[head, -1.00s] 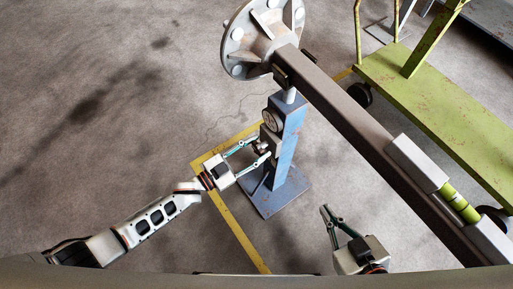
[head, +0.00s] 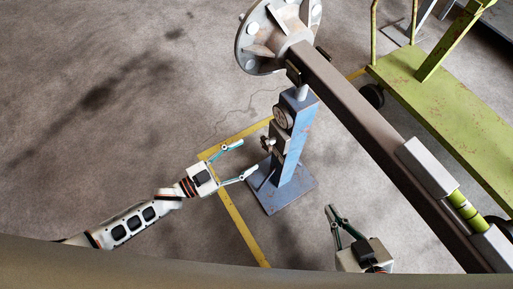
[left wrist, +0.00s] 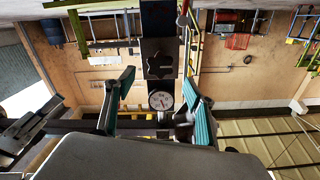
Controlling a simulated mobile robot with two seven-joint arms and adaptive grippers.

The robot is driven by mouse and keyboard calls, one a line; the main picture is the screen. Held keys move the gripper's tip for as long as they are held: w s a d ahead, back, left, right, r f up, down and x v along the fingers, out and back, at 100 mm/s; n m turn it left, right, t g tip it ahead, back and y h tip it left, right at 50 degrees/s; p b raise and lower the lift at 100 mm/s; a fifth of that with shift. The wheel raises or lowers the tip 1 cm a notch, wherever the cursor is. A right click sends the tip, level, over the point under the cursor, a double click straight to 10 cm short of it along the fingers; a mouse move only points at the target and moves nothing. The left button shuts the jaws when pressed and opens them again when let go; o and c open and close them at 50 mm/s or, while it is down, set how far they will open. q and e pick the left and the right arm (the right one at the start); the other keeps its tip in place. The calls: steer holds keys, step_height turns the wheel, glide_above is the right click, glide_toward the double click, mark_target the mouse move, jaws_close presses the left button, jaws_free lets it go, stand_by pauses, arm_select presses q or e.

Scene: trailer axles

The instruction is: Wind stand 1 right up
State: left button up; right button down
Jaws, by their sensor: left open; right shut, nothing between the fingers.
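The blue stand (head: 293,140) stands upright on its square base plate under the axle beam. A round dial (head: 283,117) and a small dark handle (head: 267,144) are on its left side. Its pale rod (head: 301,92) rises to the beam; I cannot tell whether it touches. My left gripper (head: 248,158) is open and empty, left of the handle and apart from it. In the left wrist view the handle (left wrist: 160,66) and dial (left wrist: 161,100) show between the spread fingers. My right gripper (head: 333,208) is shut and empty, low and right of the stand.
The brown axle beam (head: 365,110) runs from the round wheel hub (head: 275,38) down to the right, above the stand. A green trolley (head: 440,110) stands at the right. Yellow floor tape (head: 236,218) runs beside the stand. The floor on the left is clear.

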arm_select(q)
steer(key=shift+v, duration=1.85)
